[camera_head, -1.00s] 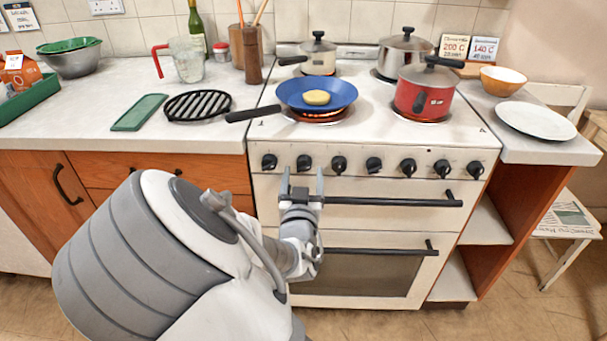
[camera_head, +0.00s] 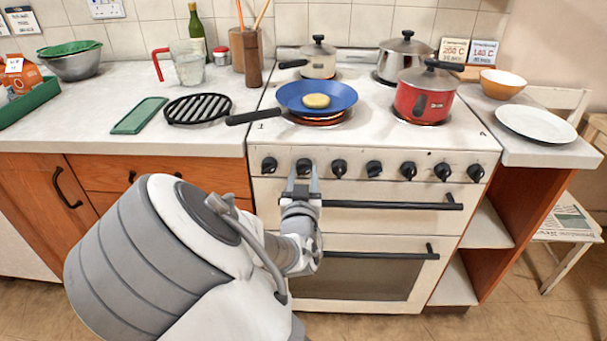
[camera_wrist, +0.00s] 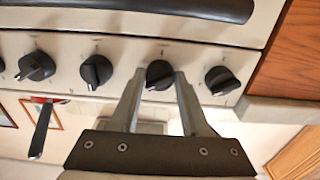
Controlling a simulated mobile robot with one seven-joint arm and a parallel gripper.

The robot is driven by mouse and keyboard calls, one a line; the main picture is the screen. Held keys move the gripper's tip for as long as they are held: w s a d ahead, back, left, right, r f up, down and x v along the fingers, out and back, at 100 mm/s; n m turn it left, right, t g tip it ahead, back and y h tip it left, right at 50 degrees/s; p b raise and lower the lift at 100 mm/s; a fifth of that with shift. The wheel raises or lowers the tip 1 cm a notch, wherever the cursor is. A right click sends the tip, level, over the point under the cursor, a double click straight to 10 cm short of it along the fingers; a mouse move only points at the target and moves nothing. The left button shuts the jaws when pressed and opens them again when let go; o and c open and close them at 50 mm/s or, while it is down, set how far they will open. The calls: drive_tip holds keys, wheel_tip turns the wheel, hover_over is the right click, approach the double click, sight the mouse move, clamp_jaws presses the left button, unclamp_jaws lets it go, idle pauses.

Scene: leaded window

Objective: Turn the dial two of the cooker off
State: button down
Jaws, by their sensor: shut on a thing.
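The cooker (camera_head: 390,240) has a row of black dials on its front panel. Dial two (camera_head: 304,166) is second from the left in the head view. The wrist view is upside down, and dial two (camera_wrist: 160,75) is second from the right there. My gripper (camera_head: 303,177) is at this dial, and in the wrist view the gripper (camera_wrist: 160,78) has one finger on each side of it, shut on it. The dial's knob looks tilted in the wrist view. The fingers partly hide its sides.
A blue pan (camera_head: 340,95) with a yellow patty (camera_head: 316,101) sits on a glowing front-left ring. A red pot (camera_head: 425,102) and two other pots stand on the hob. Dial one (camera_head: 269,164) and dial three (camera_head: 339,167) flank the gripper closely. An oven handle (camera_head: 400,205) runs below.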

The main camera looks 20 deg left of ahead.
drive_tip(key=shift+n, duration=0.3)
drive_tip(key=n+p, duration=0.3)
drive_tip(key=n, duration=0.2)
drive_tip(key=shift+r+n, duration=0.15)
drive_tip(key=shift+n, duration=0.15)
drive_tip(key=n+p, duration=0.2)
drive_tip(key=n, duration=0.3)
drive_tip(key=shift+n, duration=0.3)
drive_tip(key=shift+c, duration=1.9)
unclamp_jaws()
drive_tip(key=p+v, duration=0.2)
drive_tip(key=v, duration=1.5)
drive_tip(key=shift+s, duration=0.25)
